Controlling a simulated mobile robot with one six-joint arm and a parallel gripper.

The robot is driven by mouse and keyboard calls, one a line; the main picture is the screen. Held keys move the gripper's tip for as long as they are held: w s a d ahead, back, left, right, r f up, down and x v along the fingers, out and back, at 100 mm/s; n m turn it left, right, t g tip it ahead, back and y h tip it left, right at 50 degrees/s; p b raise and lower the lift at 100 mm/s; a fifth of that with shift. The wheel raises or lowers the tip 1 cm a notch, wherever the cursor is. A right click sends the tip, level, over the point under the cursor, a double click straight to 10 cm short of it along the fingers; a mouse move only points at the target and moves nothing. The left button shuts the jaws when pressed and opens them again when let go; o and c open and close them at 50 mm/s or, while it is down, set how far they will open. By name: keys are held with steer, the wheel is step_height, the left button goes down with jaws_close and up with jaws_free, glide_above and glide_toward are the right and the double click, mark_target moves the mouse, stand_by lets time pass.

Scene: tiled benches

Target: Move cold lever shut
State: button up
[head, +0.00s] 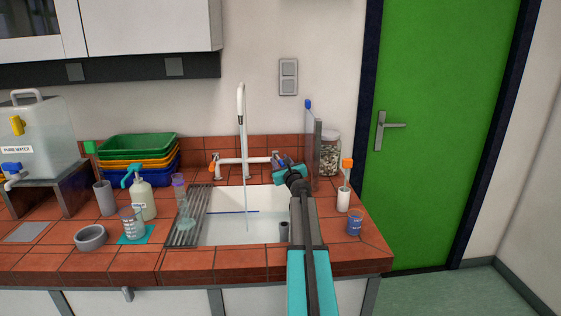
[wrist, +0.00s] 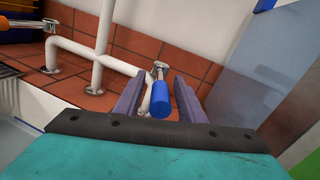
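The white tap (head: 241,120) stands behind the sink (head: 218,229), and a thin stream of water falls from its spout. The cold lever, with a blue handle (wrist: 160,99), is at the tap's right end and points toward the wrist camera. My gripper (wrist: 158,96) is open, with one purple-grey finger on each side of the blue handle and a small gap at each side. In the head view my gripper (head: 287,164) is at the tap's right end and largely hides the lever. The orange lever (head: 213,163) is at the left end.
A clear panel (head: 312,143) stands close on the right of my gripper. A jar (head: 329,154), an orange-topped brush in a white holder (head: 344,198) and a blue cup (head: 355,222) are right of my arm. A soap bottle (head: 142,197) and beakers stand left of the sink.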

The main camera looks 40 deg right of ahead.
steer(key=shift+w+d, duration=0.2)
steer(key=shift+w, duration=0.1)
jaws_close()
steer(key=shift+s+d+h, duration=0.15)
steer(key=shift+h, duration=0.15)
